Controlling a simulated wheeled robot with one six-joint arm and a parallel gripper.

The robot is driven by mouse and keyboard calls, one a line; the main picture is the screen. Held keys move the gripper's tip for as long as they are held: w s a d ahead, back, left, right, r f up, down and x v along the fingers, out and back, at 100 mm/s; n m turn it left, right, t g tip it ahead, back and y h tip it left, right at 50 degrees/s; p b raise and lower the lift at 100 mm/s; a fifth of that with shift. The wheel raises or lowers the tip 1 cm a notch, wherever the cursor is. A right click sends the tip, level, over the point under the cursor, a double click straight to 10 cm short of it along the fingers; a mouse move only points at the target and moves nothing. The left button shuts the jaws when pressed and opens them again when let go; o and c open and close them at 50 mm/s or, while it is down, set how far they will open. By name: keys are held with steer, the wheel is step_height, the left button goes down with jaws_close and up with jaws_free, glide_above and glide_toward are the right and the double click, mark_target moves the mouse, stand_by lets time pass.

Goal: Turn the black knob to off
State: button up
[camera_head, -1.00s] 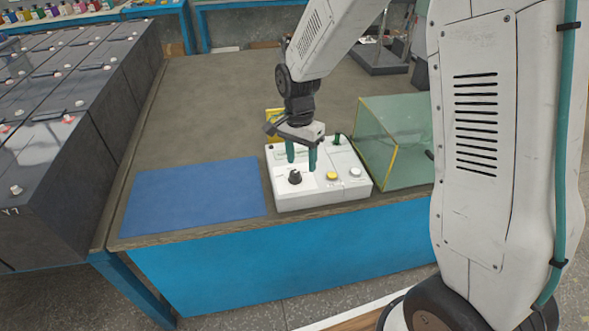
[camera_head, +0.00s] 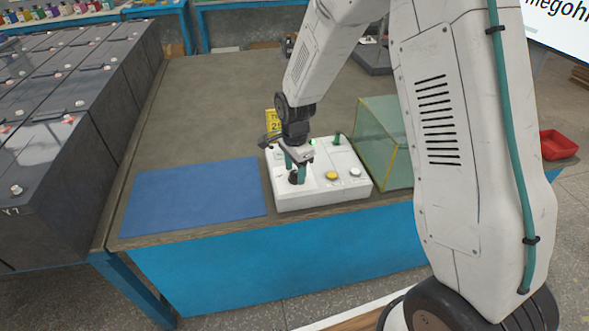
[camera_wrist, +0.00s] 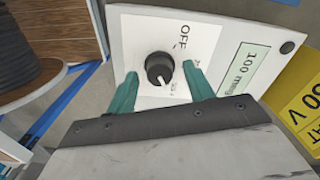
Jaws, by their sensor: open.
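The black knob (camera_wrist: 159,68) sits on the white panel of a control box (camera_head: 325,193). In the wrist view its pale pointer mark is on the lower side of the knob, and the printed word OFF is above it. My gripper (camera_wrist: 158,85) is open. Its two green fingers stand on either side of the knob, with gaps between them and the knob. In the head view the fingers of my gripper (camera_head: 295,175) come down at the knob (camera_head: 294,179), which they partly hide.
The box also carries a yellow button (camera_head: 332,175) and a white button (camera_head: 355,172). A green transparent case (camera_head: 378,145) stands right of it. A blue mat (camera_head: 195,195) lies left. A yellow sign (camera_head: 271,120) stands behind.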

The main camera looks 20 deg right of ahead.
steer(key=c, duration=1)
steer(key=shift+n, duration=0.4)
steer(key=shift+o, duration=0.2)
steer(key=n, duration=0.3)
steer(key=shift+n, duration=0.4)
steer(key=n, duration=1.2)
steer(key=shift+n, duration=0.3)
steer(key=n, duration=0.6)
steer(key=shift+n, duration=0.3)
